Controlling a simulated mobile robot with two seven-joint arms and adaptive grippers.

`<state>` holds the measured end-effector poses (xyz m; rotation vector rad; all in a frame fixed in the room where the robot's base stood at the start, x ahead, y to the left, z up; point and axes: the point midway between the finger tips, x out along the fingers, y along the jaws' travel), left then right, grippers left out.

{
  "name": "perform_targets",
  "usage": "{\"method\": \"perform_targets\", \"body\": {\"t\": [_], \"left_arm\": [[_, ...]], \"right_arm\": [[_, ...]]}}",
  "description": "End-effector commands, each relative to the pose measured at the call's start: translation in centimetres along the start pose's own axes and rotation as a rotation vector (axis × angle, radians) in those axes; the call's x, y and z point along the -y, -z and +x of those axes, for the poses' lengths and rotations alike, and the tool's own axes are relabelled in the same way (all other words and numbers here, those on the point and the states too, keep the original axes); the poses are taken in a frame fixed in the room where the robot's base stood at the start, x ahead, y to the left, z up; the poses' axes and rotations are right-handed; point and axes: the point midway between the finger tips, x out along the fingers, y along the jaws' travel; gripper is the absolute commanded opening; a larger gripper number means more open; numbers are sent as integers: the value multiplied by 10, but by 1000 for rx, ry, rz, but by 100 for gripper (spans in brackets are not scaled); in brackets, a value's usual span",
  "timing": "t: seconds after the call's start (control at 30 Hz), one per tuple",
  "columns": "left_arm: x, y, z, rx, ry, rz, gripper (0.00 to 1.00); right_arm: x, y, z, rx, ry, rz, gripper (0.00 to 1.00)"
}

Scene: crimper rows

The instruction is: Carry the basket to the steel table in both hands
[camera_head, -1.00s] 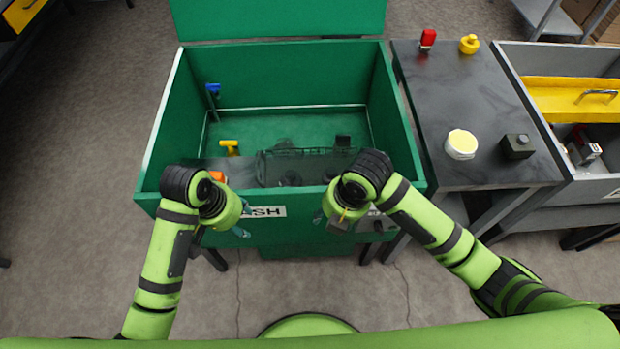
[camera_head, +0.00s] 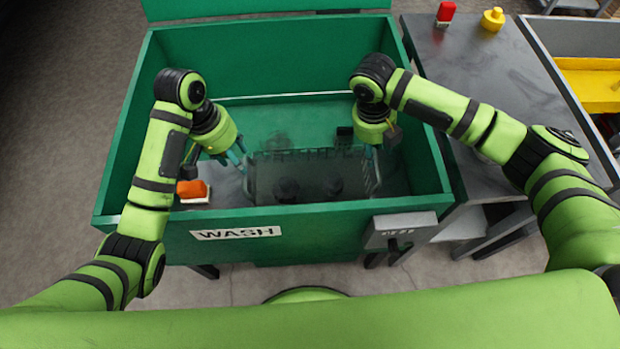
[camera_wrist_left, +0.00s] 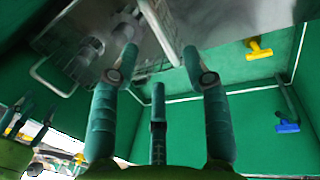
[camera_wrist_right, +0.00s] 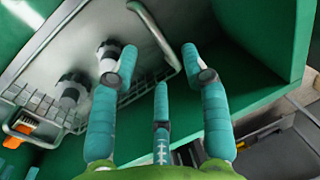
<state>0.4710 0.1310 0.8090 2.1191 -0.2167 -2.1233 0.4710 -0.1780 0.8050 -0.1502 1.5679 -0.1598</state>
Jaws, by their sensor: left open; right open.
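The grey wire basket (camera_head: 300,154) sits inside the green wash bin (camera_head: 115,190) and holds dark upright items (camera_head: 287,190). My left gripper (camera_head: 239,163) is open at the basket's left end. In the left wrist view the basket's end handle (camera_wrist_left: 163,32) runs between the spread fingertips (camera_wrist_left: 160,55). My right gripper (camera_head: 373,150) is open at the basket's right end. In the right wrist view the other handle (camera_wrist_right: 152,32) lies between the fingertips (camera_wrist_right: 158,53). Whether any finger touches a handle I cannot tell. The steel table (camera_head: 470,75) stands right of the bin.
An orange-and-white object (camera_head: 194,190) lies left of the basket. A yellow tool (camera_wrist_left: 258,50) and a blue one (camera_wrist_left: 287,126) are on the bin's inside. A red item (camera_head: 445,13) and a yellow item (camera_head: 493,19) stand on the table's far end. The bin walls surround both grippers.

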Motion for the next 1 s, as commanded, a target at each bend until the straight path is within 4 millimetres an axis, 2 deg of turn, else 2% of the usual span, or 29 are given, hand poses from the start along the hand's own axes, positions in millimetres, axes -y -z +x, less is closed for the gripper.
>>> {"method": "perform_targets", "body": {"t": [0.03,0.33,0.47,0.8,1.0], "left_arm": [[1,0,5,-1,0,0,47],[1,0,3,-1,0,0,47],[1,0,9,0,0,0,47],[1,-1,56,2,1,0,47],[0,0,72,0,0,1,47]], "right_arm": [[-1,0,5,1,0,0,47],[-1,0,3,2,-1,1,47],[-1,0,8,1,-1,2,47],[-1,1,55,-2,0,2,47],[-1,0,72,0,-1,2,47]]}}
